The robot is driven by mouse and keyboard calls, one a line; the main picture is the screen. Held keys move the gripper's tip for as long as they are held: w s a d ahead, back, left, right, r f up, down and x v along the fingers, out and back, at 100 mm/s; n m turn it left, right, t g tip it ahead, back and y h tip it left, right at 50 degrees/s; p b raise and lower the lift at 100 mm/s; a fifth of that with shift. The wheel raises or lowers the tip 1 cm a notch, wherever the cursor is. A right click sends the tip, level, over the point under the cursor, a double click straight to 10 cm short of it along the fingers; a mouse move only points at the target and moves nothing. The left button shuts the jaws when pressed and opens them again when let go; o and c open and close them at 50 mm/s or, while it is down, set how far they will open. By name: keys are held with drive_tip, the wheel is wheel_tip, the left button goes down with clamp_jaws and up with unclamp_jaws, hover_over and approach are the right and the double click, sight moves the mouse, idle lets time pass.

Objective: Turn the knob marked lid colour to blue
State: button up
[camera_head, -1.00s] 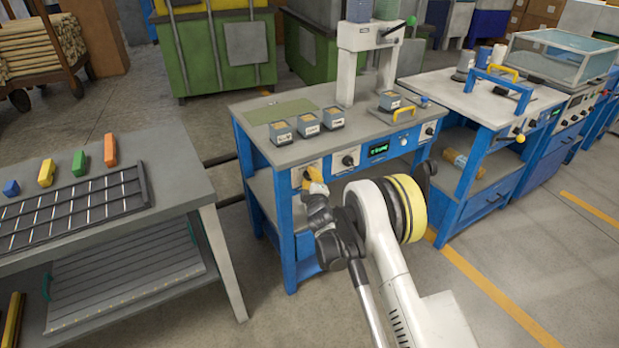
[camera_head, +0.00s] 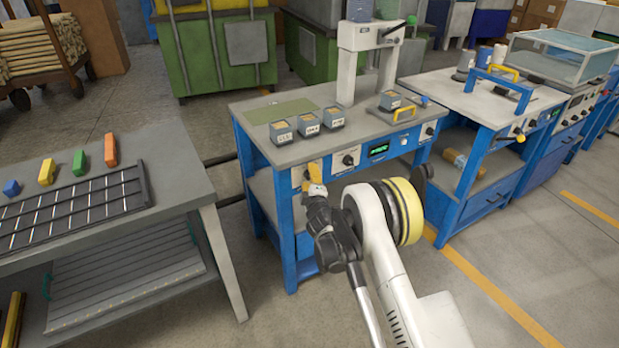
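The blue workbench (camera_head: 262,168) in the middle has a front panel with several knobs. A dark knob (camera_head: 307,175) at the panel's left end is partly hidden by my gripper. A second knob (camera_head: 348,160) sits to its right, and another knob (camera_head: 429,131) is at the right end. The labels are too small to read, so I cannot tell which is marked lid colour. My gripper (camera_head: 316,176), with orange-yellow fingers, is at the left knob. I cannot tell whether it touches the knob or how far its fingers are apart.
Several small grey boxes (camera_head: 308,124) and a white press (camera_head: 358,70) stand on the bench top. A green lit display (camera_head: 378,150) is on the panel. A grey table (camera_head: 180,170) with coloured blocks stands at left. Floor shows between the two.

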drive_tip(key=v, duration=0.7)
drive_tip(key=shift+s, duration=0.25)
drive_tip(key=shift+d, duration=0.1)
